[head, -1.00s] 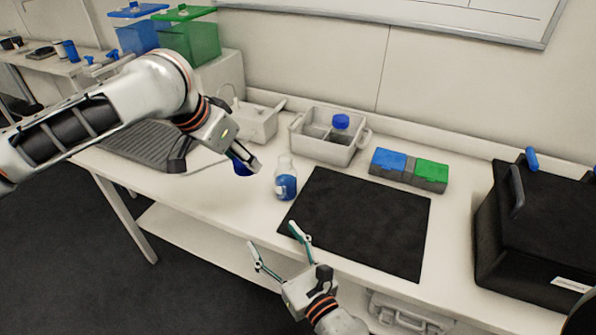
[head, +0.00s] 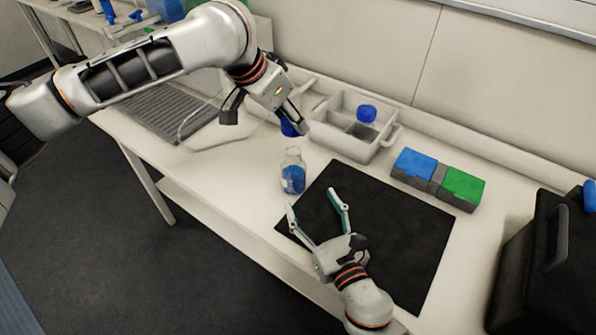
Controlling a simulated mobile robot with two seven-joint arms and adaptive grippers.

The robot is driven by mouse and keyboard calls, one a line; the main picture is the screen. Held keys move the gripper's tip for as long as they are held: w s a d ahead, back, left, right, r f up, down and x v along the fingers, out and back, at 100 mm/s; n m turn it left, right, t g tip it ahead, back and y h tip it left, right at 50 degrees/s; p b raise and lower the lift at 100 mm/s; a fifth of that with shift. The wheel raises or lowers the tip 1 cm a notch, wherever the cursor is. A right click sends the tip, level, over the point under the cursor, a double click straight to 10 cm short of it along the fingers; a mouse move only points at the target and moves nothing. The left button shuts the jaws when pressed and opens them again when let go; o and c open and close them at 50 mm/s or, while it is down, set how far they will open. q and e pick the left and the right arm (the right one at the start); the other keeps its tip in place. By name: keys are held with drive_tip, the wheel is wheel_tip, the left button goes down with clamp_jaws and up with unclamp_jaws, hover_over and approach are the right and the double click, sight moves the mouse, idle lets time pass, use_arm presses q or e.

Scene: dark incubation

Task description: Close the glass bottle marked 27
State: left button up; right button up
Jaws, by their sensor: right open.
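The clear glass bottle (head: 292,174) with blue contents stands upright and uncapped on the white bench, at the left corner of the black mat. No number is readable on it. My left gripper (head: 291,121) comes from above and is shut on a blue cap (head: 289,129), partly hidden by the finger. In the picture the cap is just above the bottle's mouth, apart from it. My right gripper (head: 312,203) is open and empty, just in front and to the right of the bottle, its green-padded fingers pointing towards it and not around it.
The black mat (head: 400,230) lies bare right of the bottle. Behind stands a grey divided bin (head: 345,138) with a blue-capped item (head: 366,113) in it. A blue-and-green lidded box (head: 438,180) is at right, a black case (head: 545,265) farther right. A ribbed grey tray (head: 165,110) is at left.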

sight(294, 170)
drive_tip(key=shift+s, duration=0.1)
drive_tip(key=x, duration=1.2)
drive_tip(key=c, duration=1.7)
use_arm(q)
drive_tip(key=shift+f, duration=2.5)
